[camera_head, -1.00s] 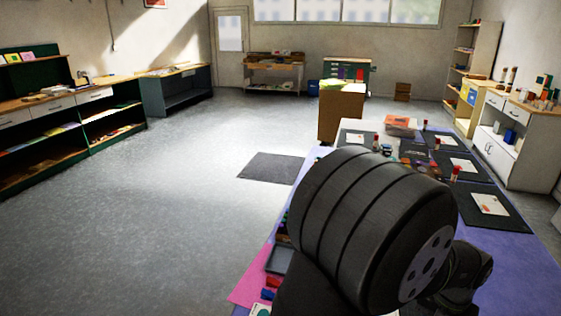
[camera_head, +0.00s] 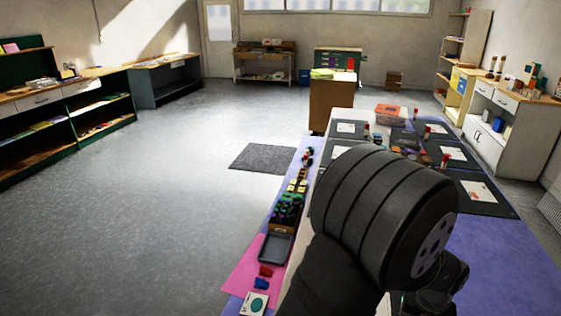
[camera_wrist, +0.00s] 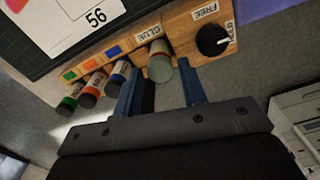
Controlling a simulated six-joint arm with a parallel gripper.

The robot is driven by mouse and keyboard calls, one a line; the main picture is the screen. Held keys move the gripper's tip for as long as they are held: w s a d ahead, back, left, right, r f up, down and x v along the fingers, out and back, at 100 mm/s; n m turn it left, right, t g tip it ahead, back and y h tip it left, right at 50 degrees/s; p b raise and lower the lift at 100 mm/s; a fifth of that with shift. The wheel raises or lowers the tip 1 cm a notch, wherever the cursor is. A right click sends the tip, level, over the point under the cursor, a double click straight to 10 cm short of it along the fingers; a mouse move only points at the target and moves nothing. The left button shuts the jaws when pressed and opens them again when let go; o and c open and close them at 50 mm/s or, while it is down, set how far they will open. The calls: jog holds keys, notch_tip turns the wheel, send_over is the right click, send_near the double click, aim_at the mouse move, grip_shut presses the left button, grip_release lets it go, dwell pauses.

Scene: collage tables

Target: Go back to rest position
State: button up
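My gripper (camera_wrist: 160,80) shows in the wrist view with its two blue fingers apart. The tip of a grey-green glue stick (camera_wrist: 160,62) appears between and beyond the fingers, with no visible contact. The stick sits in a wooden rack (camera_wrist: 182,38) labelled GLUE and FREE.
A black tray (camera_head: 276,249), small bottles (camera_head: 288,208) and dark mats (camera_head: 485,194) lie on the table. Open floor (camera_head: 150,220) lies left.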

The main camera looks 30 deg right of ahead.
jog(key=shift+n, duration=0.5)
jog(key=shift+m, duration=0.4)
